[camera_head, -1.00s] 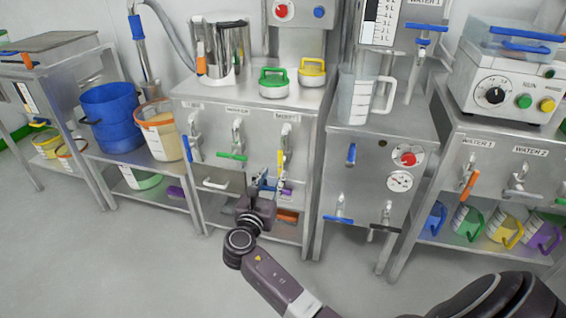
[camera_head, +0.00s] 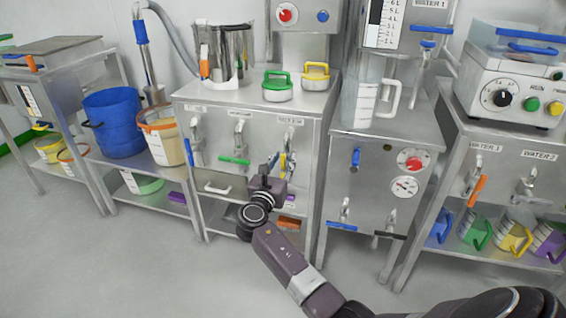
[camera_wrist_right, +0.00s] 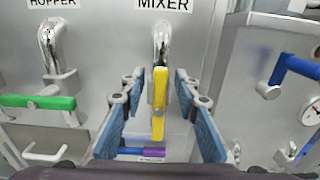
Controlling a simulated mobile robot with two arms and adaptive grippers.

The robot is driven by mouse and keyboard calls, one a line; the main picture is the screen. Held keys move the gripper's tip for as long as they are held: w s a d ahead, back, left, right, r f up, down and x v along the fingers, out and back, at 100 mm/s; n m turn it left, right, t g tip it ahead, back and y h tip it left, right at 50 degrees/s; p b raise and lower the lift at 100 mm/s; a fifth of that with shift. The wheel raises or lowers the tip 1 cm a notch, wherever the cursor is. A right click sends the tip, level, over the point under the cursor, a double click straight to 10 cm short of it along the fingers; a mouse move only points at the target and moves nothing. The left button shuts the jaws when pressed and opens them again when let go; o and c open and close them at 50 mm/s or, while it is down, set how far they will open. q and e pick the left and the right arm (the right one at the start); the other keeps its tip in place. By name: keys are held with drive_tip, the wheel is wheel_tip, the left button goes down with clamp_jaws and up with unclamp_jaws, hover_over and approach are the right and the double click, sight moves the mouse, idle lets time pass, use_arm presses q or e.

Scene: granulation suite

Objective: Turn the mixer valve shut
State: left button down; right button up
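The mixer valve has a yellow lever handle (camera_wrist_right: 159,104) hanging straight down under the MIXER label (camera_wrist_right: 164,4) on a steel cabinet front. The yellow handle (camera_head: 283,168) is partly hidden by my gripper in the head view. My right gripper (camera_wrist_right: 159,84) is open, with one blue-padded finger on each side of the handle and a visible gap on both sides. In the head view my right gripper (camera_head: 277,164) is at the mixer valve. My left gripper is not in view.
The hopper valve's green handle (camera_wrist_right: 38,102) lies horizontal left of the mixer valve. A blue-handled valve (camera_wrist_right: 293,68) is on the cabinet to the right. A purple item (camera_wrist_right: 150,152) shows below.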

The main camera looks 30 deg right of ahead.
clamp_jaws()
